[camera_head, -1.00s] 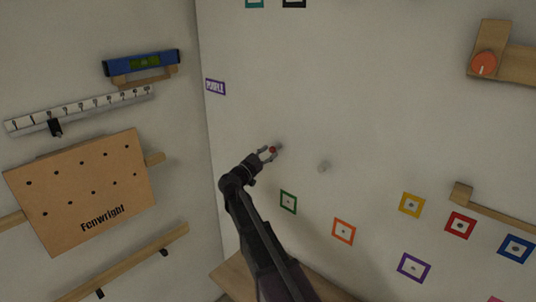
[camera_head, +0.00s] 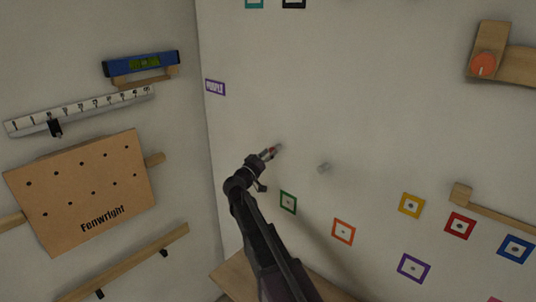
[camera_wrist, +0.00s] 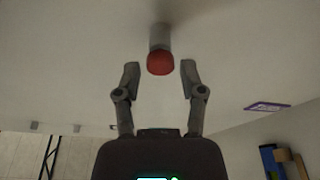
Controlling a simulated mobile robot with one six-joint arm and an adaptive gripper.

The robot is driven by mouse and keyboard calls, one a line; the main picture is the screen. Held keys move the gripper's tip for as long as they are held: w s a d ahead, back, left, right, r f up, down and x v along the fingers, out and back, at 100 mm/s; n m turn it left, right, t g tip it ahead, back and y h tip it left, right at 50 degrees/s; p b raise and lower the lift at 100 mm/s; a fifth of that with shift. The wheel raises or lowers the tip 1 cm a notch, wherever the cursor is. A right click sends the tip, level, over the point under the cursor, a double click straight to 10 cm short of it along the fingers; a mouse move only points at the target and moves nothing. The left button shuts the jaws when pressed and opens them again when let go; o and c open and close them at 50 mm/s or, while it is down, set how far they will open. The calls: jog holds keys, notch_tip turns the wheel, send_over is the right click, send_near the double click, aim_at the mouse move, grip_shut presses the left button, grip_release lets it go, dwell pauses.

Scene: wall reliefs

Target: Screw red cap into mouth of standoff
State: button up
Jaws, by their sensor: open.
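The red cap (camera_wrist: 160,63) sits at the end of a grey standoff (camera_wrist: 159,37) that sticks out from the wall, in the wrist view. I cannot tell how deep the cap is seated in the mouth. My gripper (camera_wrist: 160,75) is open, with one finger on each side just short of the cap and a gap on both sides. In the head view my gripper (camera_head: 269,153) is at the standoff (camera_head: 280,147), and the cap is mostly hidden between the fingers.
Coloured square frames, such as a green one (camera_head: 288,202) and an orange one (camera_head: 343,231), are on the wall below. A purple label (camera_head: 215,88) is near the corner. A wooden ledge (camera_head: 235,275) lies below my arm. The wall around the standoffs is clear.

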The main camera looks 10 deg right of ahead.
dwell(0.4)
jog(key=shift+n+t+y+p, duration=0.35)
jog(key=shift+n+y, duration=0.25)
jog(key=shift+n, duration=1.15)
jog(key=shift+n+t+y+p, duration=0.3)
jog(key=shift+n+y, duration=0.3)
jog(key=shift+n, duration=1.15)
grip_shut()
jog(key=m+h+b, duration=0.1)
jog(key=m, duration=0.3)
jog(key=shift+w+m+g, duration=0.1)
jog(key=shift+m+g, duration=0.2)
jog(key=shift+g, duration=0.05)
jog(key=shift+m+h, duration=0.5)
jog(key=shift+m, duration=0.3)
